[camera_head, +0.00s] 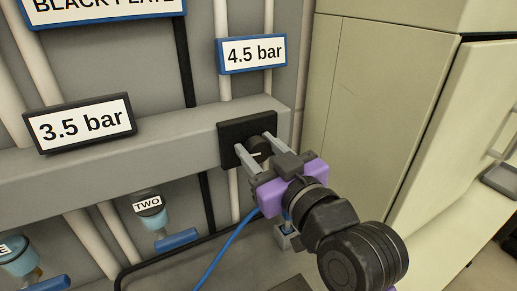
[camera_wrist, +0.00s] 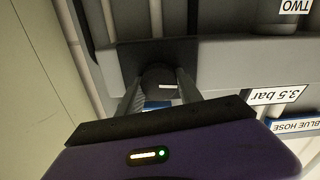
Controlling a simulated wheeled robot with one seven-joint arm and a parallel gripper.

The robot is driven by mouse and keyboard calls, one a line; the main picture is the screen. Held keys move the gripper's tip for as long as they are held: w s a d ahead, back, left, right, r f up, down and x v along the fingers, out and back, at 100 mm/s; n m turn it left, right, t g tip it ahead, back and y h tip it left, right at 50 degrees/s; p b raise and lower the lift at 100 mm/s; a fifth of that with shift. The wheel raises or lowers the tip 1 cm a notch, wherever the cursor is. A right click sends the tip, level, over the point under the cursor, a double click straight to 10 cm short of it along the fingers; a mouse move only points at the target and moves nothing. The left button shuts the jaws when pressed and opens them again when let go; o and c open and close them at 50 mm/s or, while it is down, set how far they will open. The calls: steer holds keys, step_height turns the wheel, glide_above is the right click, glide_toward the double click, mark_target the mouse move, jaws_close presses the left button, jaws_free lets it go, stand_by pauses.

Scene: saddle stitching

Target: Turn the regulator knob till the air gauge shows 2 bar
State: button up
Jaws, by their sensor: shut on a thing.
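The dark round regulator knob (camera_head: 261,146) sits on a square black plate (camera_head: 232,131) on the grey rail. My gripper (camera_head: 255,145) is shut on the knob, one grey finger on each side. The wrist view shows the knob (camera_wrist: 160,80) between the fingers, with a short white mark on its face. A black-framed display (camera_head: 86,124) on the rail to the left reads 3.5 bar. A blue-framed sign (camera_head: 251,53) above the knob reads 4.5 bar. The frames do not show for certain which one is the air gauge.
A sign (camera_head: 105,12) at the top ends in "BLACK PLATE", partly cut off. Bowls marked TWO (camera_head: 150,211) and another hang below the rail at left. A blue hose (camera_head: 225,250) runs below my gripper. A beige cabinet (camera_head: 375,110) stands close on the right.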

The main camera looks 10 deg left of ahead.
steer(key=n+b, duration=0.1)
steer(key=n, duration=0.1)
steer(key=n+b, duration=0.1)
steer(key=n, duration=0.2)
steer(key=shift+f+n, duration=0.2)
steer(key=shift+n, duration=0.1)
steer(key=shift+s+a+n+b, duration=0.1)
steer(key=shift+n+b, duration=0.5)
steer(key=shift+n, duration=0.4)
steer(key=shift+s+a+n+b, duration=0.1)
steer(key=shift+n+b, duration=0.45)
steer(key=shift+n, duration=0.45)
steer(key=o, duration=1.4)
steer(key=shift+c, duration=0.2)
steer(key=shift+w, duration=0.1)
steer(key=b+v, duration=0.1)
steer(key=v, duration=0.7)
steer(key=shift+w+r, duration=0.1)
